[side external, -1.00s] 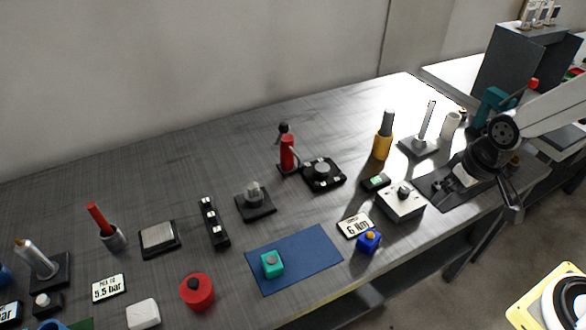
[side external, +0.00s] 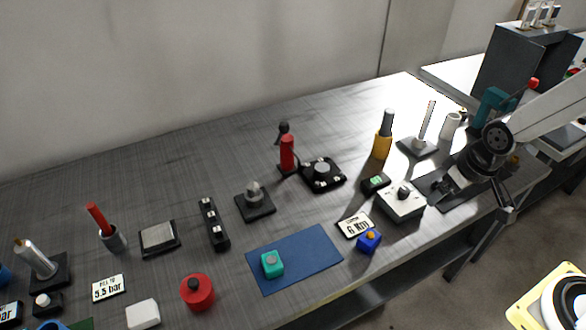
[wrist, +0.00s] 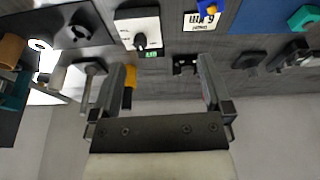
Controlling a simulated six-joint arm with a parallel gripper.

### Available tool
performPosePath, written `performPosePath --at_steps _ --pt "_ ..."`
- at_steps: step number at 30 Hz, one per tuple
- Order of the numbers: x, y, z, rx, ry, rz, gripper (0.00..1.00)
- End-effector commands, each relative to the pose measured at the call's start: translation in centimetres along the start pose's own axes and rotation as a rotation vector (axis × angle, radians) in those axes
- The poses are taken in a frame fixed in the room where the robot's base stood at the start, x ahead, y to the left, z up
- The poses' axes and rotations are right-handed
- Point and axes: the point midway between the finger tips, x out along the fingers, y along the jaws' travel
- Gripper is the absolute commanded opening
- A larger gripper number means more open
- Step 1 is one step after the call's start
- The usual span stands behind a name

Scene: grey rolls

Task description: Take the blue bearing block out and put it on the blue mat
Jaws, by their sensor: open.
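The blue block (side external: 368,243) with a yellow-orange knob sits on the bench near its front edge, just right of the blue mat (side external: 315,252). The wrist view shows the block (wrist: 207,10) at the top edge, partly cut off, beside the mat (wrist: 258,30). A teal block (side external: 271,264) sits on the left part of the mat; the rest of the mat is bare. My gripper (side external: 446,190) is at the right end of the bench, well right of the blue block. In the wrist view its fingers (wrist: 163,82) are apart with nothing between them.
A metal box with a black knob (side external: 402,203) stands between my gripper and the blue block. A "6 Nm" sign (side external: 355,225) lies beside the block. A yellow bottle (side external: 382,147) and upright post (side external: 425,125) stand behind. A red round part (side external: 197,292) is left of the mat.

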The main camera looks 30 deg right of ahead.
Motion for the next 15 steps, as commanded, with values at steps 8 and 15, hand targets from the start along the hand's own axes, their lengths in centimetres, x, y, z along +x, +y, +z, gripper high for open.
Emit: performPosePath --at_steps 8,15 --pt "4.3 0.8 -1.6 -0.122 0.12 0.011 1.0" --pt "8.2 0.6 -2.6 -0.243 0.252 -0.015 1.0"
